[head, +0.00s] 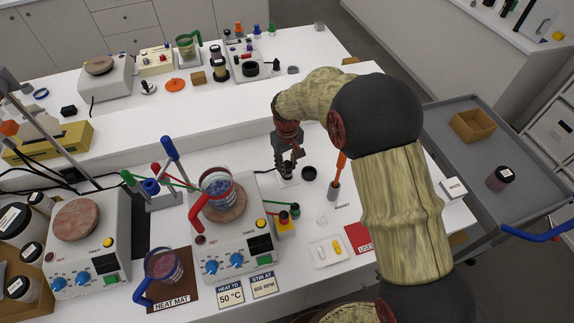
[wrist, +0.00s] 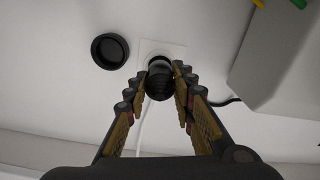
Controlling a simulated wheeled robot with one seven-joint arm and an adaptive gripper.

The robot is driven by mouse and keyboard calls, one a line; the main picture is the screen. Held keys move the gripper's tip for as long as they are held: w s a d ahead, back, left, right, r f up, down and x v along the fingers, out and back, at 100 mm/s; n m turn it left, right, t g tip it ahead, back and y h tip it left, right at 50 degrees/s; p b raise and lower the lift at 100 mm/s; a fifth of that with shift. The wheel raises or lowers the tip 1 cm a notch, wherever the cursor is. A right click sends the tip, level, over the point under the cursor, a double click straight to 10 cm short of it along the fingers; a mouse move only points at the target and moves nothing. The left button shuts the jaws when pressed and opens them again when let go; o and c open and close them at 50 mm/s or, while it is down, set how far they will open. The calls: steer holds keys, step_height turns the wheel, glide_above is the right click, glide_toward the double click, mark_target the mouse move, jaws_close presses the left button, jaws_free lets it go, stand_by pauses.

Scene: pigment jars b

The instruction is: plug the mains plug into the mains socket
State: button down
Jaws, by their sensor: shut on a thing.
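The mains plug (wrist: 160,80) is a round black body between my fingertips in the wrist view. My gripper (wrist: 161,75) is shut on it, with one finger on each side. The mains socket (wrist: 176,47) shows as a pale square plate on the white bench, just beyond and partly behind the plug. In the head view my gripper (head: 287,161) points down at the bench, with the dark plug (head: 286,171) at its tips, over the socket. The plug hides the socket's middle, so I cannot tell whether its pins are in.
A round black dish (wrist: 110,51) lies beside the socket; it also shows in the head view (head: 309,173). A hotplate (head: 232,245) with a glass beaker stands to the left. An orange-handled tool (head: 337,175) stands in a holder to the right. A dark cable (wrist: 226,101) runs beside my gripper.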

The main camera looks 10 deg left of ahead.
mark_target(287, 162)
steer(key=shift+f+b, duration=0.55)
steer(key=shift+f, duration=0.7)
stand_by(0.5)
steer(key=c, duration=1.4)
jaws_free()
step_height(287, 162, up, 12)
